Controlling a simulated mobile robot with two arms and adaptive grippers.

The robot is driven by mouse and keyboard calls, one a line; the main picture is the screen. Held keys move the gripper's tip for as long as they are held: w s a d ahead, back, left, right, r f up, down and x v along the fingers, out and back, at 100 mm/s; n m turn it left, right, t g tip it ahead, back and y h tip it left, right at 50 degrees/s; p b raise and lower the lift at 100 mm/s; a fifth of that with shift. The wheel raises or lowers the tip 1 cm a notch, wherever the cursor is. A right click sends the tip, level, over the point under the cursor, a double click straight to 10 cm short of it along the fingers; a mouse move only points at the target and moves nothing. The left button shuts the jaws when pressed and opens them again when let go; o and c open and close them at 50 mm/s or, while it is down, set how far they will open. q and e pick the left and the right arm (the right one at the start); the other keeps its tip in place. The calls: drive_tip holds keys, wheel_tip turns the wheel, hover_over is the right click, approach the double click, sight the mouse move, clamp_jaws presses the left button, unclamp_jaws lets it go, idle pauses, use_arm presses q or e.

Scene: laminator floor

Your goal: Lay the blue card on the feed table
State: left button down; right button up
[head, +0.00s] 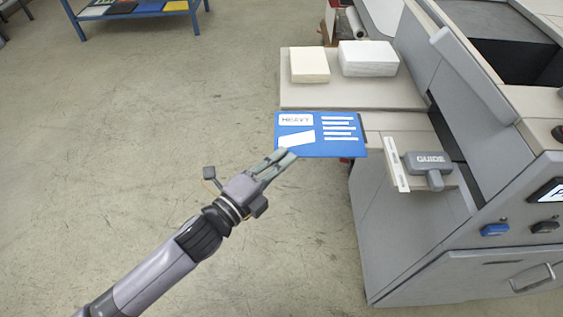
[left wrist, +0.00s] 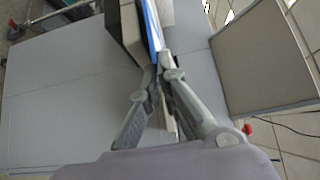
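The blue card (head: 343,147), printed HEAVY with white lines, is in the head view at the left edge of the grey machine. My left gripper (head: 288,156) is shut on the card's near left edge; the card also shows edge-on between the fingers in the left wrist view (left wrist: 152,28). The card appears raised, overlapping the pale ledge in the picture. That ledge (head: 395,122), which looks like the feed table, carries a grey block marked GUIDE (head: 430,160) with a white strip beside it. The card hides part of the ledge. My right gripper is not in view.
A beige shelf (head: 345,94) behind the card bears a cream paper stack (head: 309,65) and a white paper stack (head: 368,58). The grey machine (head: 415,240) fills the right side. A blue-framed rack (head: 135,14) stands far back left. The floor at left is clear.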

use_arm(q)
drive_tip(key=shift+f, duration=0.35)
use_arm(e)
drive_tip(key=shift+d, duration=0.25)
use_arm(q)
drive_tip(key=shift+f, duration=0.15)
drive_tip(key=c, duration=1.8)
unclamp_jaws()
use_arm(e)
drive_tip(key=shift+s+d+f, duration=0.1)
use_arm(q)
drive_tip(key=shift+r, duration=0.2)
drive_tip(key=b+v, duration=0.2)
drive_tip(key=v, duration=1)
drive_tip(key=shift+b, duration=0.3)
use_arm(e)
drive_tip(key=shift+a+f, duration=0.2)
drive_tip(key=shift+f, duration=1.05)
